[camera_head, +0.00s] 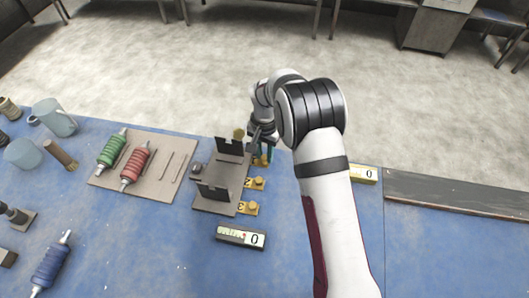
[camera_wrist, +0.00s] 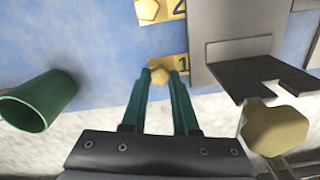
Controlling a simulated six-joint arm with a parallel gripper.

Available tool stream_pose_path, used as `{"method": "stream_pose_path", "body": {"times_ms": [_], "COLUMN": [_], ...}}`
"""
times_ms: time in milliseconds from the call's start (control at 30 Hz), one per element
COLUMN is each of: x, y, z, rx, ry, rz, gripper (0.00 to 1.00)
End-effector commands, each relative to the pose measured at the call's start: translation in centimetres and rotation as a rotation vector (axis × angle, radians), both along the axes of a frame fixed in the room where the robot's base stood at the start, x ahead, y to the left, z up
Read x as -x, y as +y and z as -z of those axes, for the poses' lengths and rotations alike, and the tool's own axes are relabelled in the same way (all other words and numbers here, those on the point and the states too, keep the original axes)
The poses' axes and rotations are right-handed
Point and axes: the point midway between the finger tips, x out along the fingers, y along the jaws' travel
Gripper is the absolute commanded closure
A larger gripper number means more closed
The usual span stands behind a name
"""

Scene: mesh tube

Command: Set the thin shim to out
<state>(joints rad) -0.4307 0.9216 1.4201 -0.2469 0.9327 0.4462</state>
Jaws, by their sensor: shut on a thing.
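My gripper (camera_head: 262,155) is at the far end of the grey fixture (camera_head: 222,180), partly hidden by my arm in the head view. In the wrist view its green fingers (camera_wrist: 160,76) are closed around a small yellow knob (camera_wrist: 159,72) beside the yellow label 1. The fixture's grey plate (camera_wrist: 205,65) with dark upright brackets stands just right of the fingers there. Two thin dark strips, a left one (camera_head: 164,160) and a right one (camera_head: 179,167), lie on the tan board; I cannot tell whether either is the thin shim.
Yellow knobs by labels 2 (camera_head: 257,183) and 3 (camera_head: 251,208) line the fixture's right side. A large pale knob (camera_wrist: 273,128) is close right of my gripper. A green cup (camera_wrist: 40,100) is to the left.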

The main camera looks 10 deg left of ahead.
Motion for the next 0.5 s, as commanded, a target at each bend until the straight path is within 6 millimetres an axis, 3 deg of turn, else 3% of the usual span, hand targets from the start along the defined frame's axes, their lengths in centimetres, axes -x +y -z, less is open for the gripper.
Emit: {"method": "stream_pose_path", "body": {"times_ms": [367, 500], "x": [0.0, -0.1], "y": [0.0, -2.0], "z": [-0.1, -0.1], "rx": [0.0, 0.0], "ry": [0.001, 0.001], "rz": [0.001, 0.004], "gripper": [1.0, 1.0]}}
